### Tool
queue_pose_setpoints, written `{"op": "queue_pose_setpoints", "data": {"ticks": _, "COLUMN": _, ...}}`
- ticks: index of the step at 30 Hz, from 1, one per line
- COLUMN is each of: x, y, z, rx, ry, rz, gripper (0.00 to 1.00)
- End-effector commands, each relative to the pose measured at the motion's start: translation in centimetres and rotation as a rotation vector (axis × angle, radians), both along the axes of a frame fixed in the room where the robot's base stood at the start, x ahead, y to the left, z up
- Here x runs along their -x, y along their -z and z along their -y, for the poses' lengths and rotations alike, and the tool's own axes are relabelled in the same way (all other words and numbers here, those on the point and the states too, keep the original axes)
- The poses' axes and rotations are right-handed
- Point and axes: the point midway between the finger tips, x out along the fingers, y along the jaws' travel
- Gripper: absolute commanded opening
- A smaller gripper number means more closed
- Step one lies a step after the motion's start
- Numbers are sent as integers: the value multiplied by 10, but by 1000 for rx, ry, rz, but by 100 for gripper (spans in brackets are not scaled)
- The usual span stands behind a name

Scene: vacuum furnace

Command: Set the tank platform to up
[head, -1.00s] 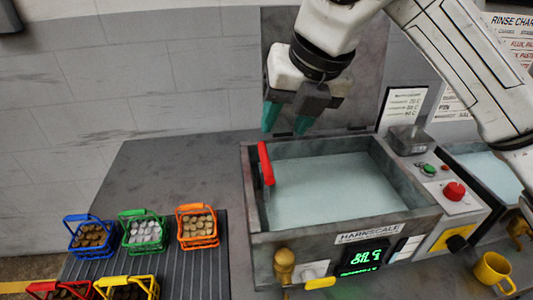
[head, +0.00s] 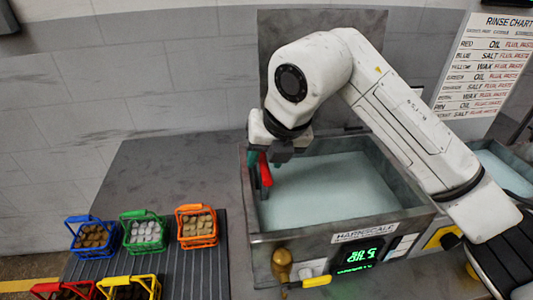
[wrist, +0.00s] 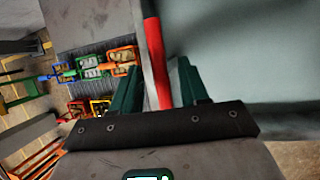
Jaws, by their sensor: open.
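The rinse tank (head: 340,228) is an open grey box of pale liquid, with a green digital readout on its front. A red handle (head: 265,172) stands at the tank's left wall; I take it to be the platform lever. My gripper (head: 258,168) is open at this handle, with teal fingers pointing down. In the wrist view the red handle (wrist: 157,62) runs between the two spread fingers of my gripper (wrist: 158,88). I cannot tell whether either finger touches it. The platform itself cannot be made out in the liquid.
Blue (head: 92,236), green (head: 144,231) and orange (head: 197,226) baskets of small parts stand on a ribbed mat at left, with red and yellow baskets in front. A brass tap (head: 283,268) juts from the tank's front. The table behind the baskets is clear.

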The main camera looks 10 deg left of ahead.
Motion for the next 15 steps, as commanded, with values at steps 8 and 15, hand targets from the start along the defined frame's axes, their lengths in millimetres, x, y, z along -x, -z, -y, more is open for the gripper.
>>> {"op": "queue_pose_setpoints", "data": {"ticks": 8, "x": 0, "y": 0, "z": 0, "rx": 0, "ry": 0, "rz": 0, "gripper": 26}}
{"op": "queue_pose_setpoints", "data": {"ticks": 15, "x": 0, "y": 0, "z": 0, "rx": 0, "ry": 1, "rz": 0, "gripper": 3}}
